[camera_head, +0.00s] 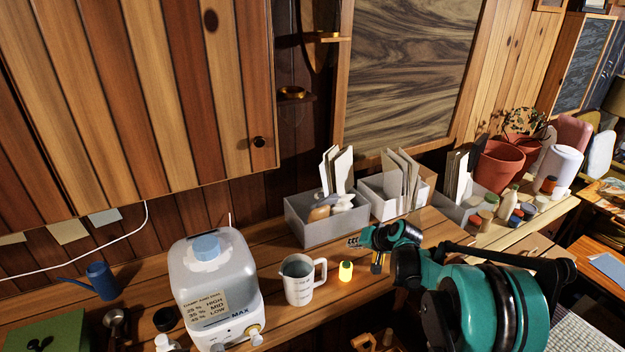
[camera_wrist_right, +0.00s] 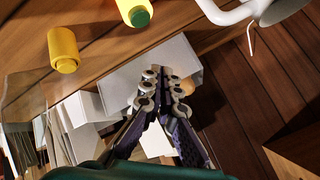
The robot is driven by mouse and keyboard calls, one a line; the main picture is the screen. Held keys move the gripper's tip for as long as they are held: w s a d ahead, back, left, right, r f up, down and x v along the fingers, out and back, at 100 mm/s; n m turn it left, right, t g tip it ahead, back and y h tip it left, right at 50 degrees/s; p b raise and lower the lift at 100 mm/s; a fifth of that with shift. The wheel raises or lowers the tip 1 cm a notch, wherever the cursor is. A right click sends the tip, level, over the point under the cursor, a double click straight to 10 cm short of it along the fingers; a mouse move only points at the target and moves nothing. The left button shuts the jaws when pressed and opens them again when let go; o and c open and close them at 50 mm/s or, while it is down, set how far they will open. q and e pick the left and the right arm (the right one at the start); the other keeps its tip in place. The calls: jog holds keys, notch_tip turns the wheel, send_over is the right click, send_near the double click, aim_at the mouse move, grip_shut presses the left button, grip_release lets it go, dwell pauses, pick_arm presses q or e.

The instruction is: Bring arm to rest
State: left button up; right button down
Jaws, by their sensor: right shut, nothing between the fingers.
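My right arm (camera_head: 480,295), teal and black, reaches in from the lower right in the head view. Its right gripper (camera_head: 358,242) is above the back of the wooden counter, in front of the grey and white paper bins. In the right wrist view the two dark jointed fingers of the right gripper (camera_wrist_right: 164,80) meet at their tips. They are shut with nothing between them. White and pale bin shapes show behind the fingers. My left gripper is in neither view.
A white measuring jug (camera_head: 300,285), a small yellow bottle (camera_head: 345,272) and a humidifier-like tank (camera_head: 215,285) stand on the counter (camera_head: 150,276) near the gripper. A grey bin (camera_head: 318,232) and a white bin (camera_head: 385,205) stand behind. A wall cabinet (camera_head: 160,90) overhangs the left.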

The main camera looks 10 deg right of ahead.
jog(key=s+a+r+n+h+b, duration=0.1)
jog(key=s+a+r+b, duration=0.15)
jog(key=s, duration=0.55)
jog(key=s+a+r+n+h+b, duration=0.1)
jog(key=s+a+b, duration=0.15)
jog(key=s, duration=0.55)
jog(key=s+f+n+h+b, duration=0.1)
jog(key=s+f+b, duration=0.1)
jog(key=s, duration=0.8)
jog(key=s+f+g+h+b, duration=0.1)
jog(key=s+f, duration=0.4)
jog(key=s, duration=0.5)
jog(key=shift+d+n+b, duration=0.35)
jog(key=shift+n+b, duration=0.05)
jog(key=shift+b, duration=0.5)
